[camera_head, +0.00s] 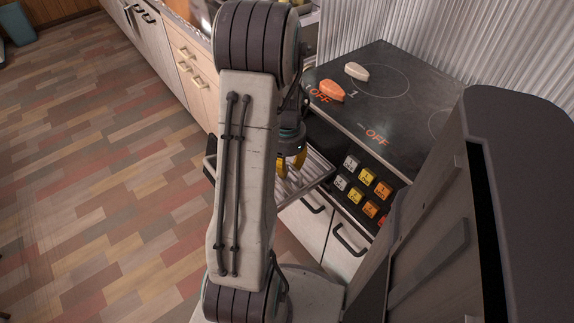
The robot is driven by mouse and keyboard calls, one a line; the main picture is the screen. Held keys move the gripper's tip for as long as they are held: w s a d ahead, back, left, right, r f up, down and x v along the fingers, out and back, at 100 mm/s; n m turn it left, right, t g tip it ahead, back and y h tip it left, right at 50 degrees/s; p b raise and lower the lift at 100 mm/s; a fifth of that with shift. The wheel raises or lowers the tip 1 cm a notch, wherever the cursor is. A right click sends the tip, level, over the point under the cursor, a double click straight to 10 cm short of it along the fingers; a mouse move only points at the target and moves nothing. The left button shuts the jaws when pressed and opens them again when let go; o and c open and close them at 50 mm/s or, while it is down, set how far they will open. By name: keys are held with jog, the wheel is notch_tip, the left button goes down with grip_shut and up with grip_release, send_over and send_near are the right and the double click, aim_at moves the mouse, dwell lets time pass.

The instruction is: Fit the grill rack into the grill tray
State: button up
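My gripper (292,161), with yellow parts at its end, points down just right of my arm's pale link. The link hides much of it, so I cannot tell whether it is open or shut. Light parallel metal bars, which look like the grill rack (309,179), show beside and below the gripper. A dark rim, which looks like the grill tray (210,168), shows left of the link. The middle of both is hidden behind my arm. I cannot tell whether the rack is in the tray or touched by the gripper.
A black hob (400,92) with an orange piece (332,90) and a white piece (357,71) on it stands at the right. Below it are square buttons (367,177) and drawers with black handles (350,239). Pale cabinets (187,62) run up-left. The tiled floor (90,180) is clear.

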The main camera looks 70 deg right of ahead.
jog(key=shift+o, duration=1.1)
jog(key=shift+r, duration=0.1)
notch_tip(320, 180, up, 12)
jog(key=shift+f, duration=0.1)
